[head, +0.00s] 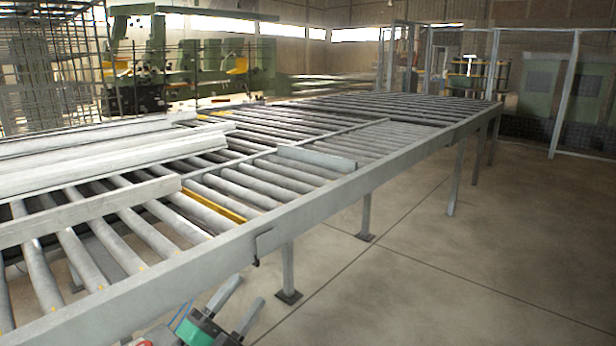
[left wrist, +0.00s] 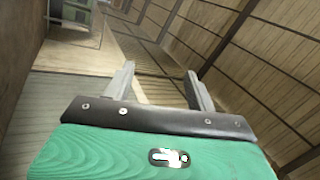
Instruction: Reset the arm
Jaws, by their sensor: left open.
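My left gripper (head: 248,290) is low in the head view, in front of the roller table's near side rail and above the floor. Its green body and two grey fingers show. In the left wrist view my left gripper (left wrist: 160,70) has its two fingers apart with nothing between them. It touches nothing that I can see. My right gripper is in neither view.
A long roller table (head: 330,195) runs from the lower left to the back right. Long grey profiles (head: 100,155) lie on its left part. A small dark bracket (head: 259,248) hangs on the near rail. The concrete floor (head: 470,270) at right is clear.

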